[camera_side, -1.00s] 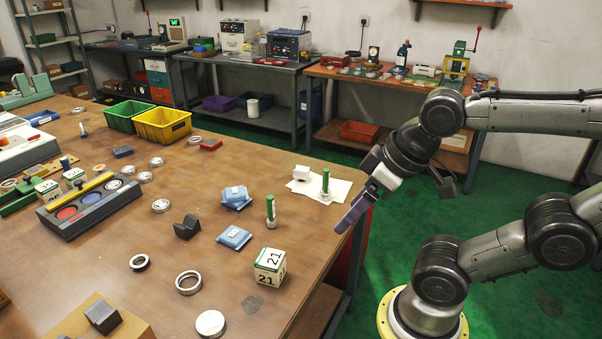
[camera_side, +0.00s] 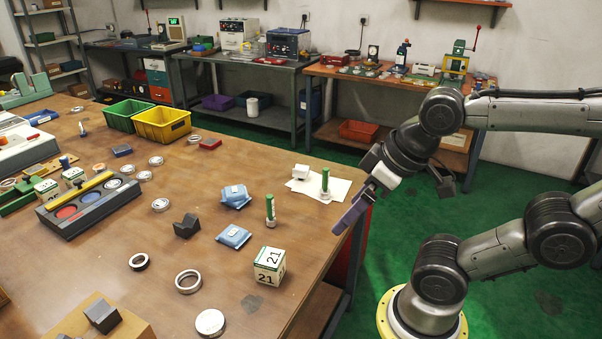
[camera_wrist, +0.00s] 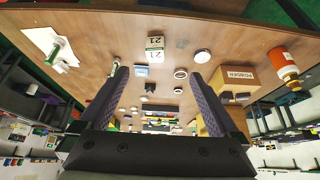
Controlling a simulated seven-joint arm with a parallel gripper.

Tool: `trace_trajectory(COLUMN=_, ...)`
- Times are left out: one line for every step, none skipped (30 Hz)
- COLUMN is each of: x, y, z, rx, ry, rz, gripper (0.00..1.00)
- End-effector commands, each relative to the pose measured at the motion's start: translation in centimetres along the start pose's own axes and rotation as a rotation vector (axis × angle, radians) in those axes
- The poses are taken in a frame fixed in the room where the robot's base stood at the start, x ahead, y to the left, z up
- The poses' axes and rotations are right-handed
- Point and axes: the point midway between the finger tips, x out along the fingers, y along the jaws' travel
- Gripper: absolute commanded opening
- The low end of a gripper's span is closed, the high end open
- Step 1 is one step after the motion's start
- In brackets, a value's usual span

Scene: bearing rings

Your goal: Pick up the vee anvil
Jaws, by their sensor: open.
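The vee anvil (camera_side: 187,226), a small dark grey block with a notched top, sits on the brown table left of the blue packets in the side view. In the wrist view a small dark block that appears to be it (camera_wrist: 150,87) shows between my fingers, far off. A second dark grey block (camera_side: 102,314) lies on a wooden box at the table's front. My gripper (camera_side: 352,216) is open and empty above the table's right edge, well to the right of the anvil. Its two fingers also show spread apart in the wrist view (camera_wrist: 157,76).
Blue packets (camera_side: 234,236), a green-handled tool (camera_side: 270,212) and a numbered cube (camera_side: 269,266) stand between my gripper and the anvil. Metal rings (camera_side: 188,281) lie in front. A tray with coloured wells (camera_side: 85,205) is at left. Bare table surrounds the anvil.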

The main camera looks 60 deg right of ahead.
Motion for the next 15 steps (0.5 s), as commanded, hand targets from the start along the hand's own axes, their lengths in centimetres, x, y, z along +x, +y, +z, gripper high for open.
trace_trajectory(x=0.0, y=0.0, z=0.0, rx=0.017, ry=0.0, rz=0.0, gripper=0.97)
trace_trajectory(x=0.0, y=0.0, z=0.0, rx=0.035, ry=0.0, rz=0.0, gripper=0.97)
trace_trajectory(x=0.0, y=0.1, z=0.0, rx=0.062, ry=0.0, rz=0.003, gripper=0.97)
trace_trajectory(x=-0.2, y=0.1, z=-0.2, rx=0.085, ry=0.007, rz=0.006, gripper=0.97)
trace_trajectory(x=-0.5, y=0.2, z=-0.8, rx=0.111, ry=0.02, rz=0.01, gripper=0.97)
trace_trajectory(x=-1.2, y=0.4, z=-1.8, rx=0.151, ry=0.048, rz=0.016, gripper=0.97)
trace_trajectory(x=-1.8, y=0.6, z=-2.7, rx=0.182, ry=0.068, rz=0.021, gripper=0.97)
trace_trajectory(x=-2.3, y=0.8, z=-3.8, rx=0.213, ry=0.083, rz=0.026, gripper=0.97)
trace_trajectory(x=-2.8, y=1.0, z=-5.1, rx=0.253, ry=0.096, rz=0.035, gripper=0.97)
trace_trajectory(x=-3.1, y=1.3, z=-6.1, rx=0.283, ry=0.105, rz=0.043, gripper=0.97)
trace_trajectory(x=-3.4, y=1.6, z=-7.2, rx=0.314, ry=0.113, rz=0.051, gripper=0.97)
trace_trajectory(x=-3.7, y=1.9, z=-8.5, rx=0.353, ry=0.121, rz=0.061, gripper=0.97)
trace_trajectory(x=-3.8, y=2.3, z=-9.5, rx=0.38, ry=0.127, rz=0.071, gripper=0.97)
trace_trajectory(x=-4.0, y=2.6, z=-10.5, rx=0.408, ry=0.132, rz=0.079, gripper=0.97)
trace_trajectory(x=-4.1, y=3.1, z=-11.8, rx=0.446, ry=0.137, rz=0.091, gripper=0.97)
